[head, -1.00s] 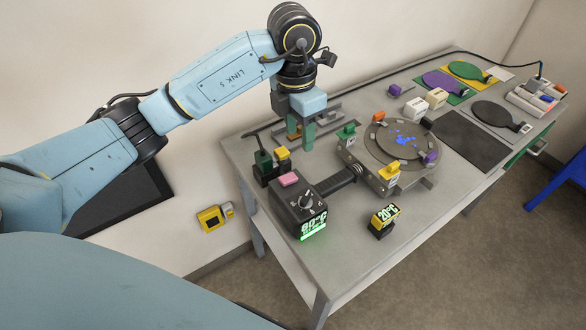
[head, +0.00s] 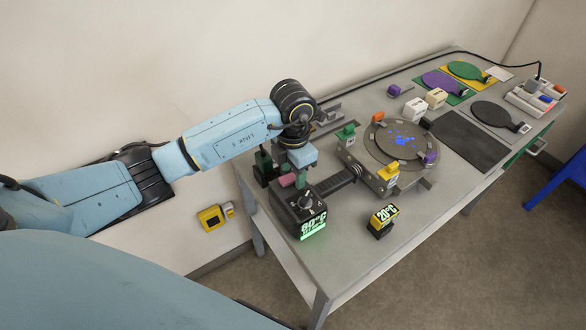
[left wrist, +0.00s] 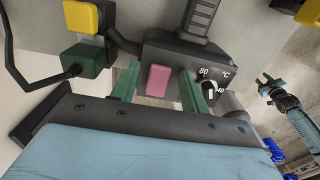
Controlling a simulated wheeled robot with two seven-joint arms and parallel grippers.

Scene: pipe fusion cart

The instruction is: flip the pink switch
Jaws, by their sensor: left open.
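The pink switch (head: 287,180) sits on top of a dark control box (head: 304,210) with a black dial and a green "80°C" display. In the left wrist view the pink switch (left wrist: 158,80) lies between the two green fingers of my left gripper (left wrist: 157,88), nearer the left-right middle. The left gripper (head: 293,176) is open, pointing down just above the box, its fingers on either side of the switch. Whether a finger touches the switch, I cannot tell.
A dark block with a green connector (head: 263,160) stands just behind the box. A black ribbed arm (head: 335,181) joins the box to a round plate (head: 385,151) with coloured clamps. A small "20°C" display (head: 383,220) stands to the right.

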